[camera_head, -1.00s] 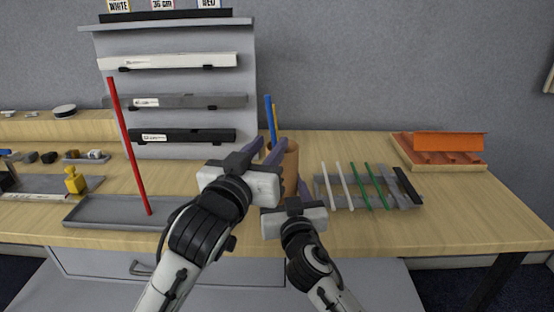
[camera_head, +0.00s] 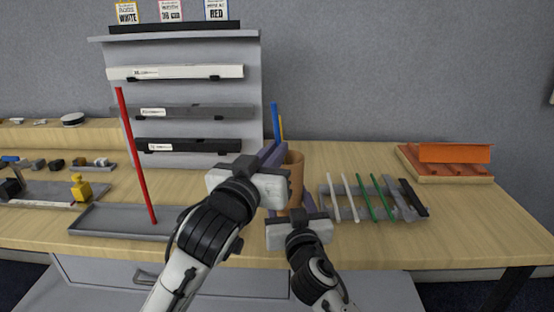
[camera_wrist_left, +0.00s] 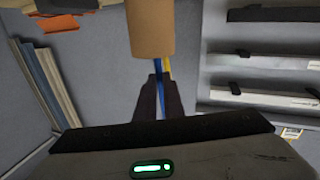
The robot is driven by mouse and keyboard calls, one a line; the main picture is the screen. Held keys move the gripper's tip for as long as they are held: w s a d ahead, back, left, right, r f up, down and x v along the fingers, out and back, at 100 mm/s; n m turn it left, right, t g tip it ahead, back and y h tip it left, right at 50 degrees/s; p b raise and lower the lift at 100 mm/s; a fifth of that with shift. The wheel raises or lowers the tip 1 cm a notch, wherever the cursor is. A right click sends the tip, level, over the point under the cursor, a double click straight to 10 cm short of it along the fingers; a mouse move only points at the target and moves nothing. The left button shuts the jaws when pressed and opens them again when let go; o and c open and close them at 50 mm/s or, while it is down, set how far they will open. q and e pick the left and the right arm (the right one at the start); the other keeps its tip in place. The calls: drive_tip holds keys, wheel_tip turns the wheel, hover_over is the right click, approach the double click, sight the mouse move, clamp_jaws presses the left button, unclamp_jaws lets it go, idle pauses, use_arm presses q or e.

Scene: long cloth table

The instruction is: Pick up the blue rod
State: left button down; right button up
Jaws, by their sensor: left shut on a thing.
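The blue rod (camera_head: 275,122) stands upright, its top above the tan cup (camera_head: 294,180). A yellow rod (camera_head: 281,128) stands close behind it. My left gripper (camera_head: 274,150) is at the cup's left rim with its fingers close together. In the left wrist view the fingers (camera_wrist_left: 159,95) are shut on the blue rod (camera_wrist_left: 159,88), with the yellow rod (camera_wrist_left: 167,68) beside it and the cup (camera_wrist_left: 150,28) beyond. My right gripper (camera_head: 293,202) is low at the front of the cup. Its fingers look apart, but its grip on the cup is unclear.
A red rod (camera_head: 135,155) stands tilted in a grey tray (camera_head: 110,222) at left. A rack (camera_head: 333,212) with white and green rods lies right of the cup. A grey shelf stand (camera_head: 182,93) rises behind. An orange block (camera_head: 455,153) sits far right.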

use_arm(q)
wheel_tip(320, 180, up, 17)
drive_tip(key=shift+r, duration=0.1)
use_arm(e)
drive_tip(key=o, duration=1.1)
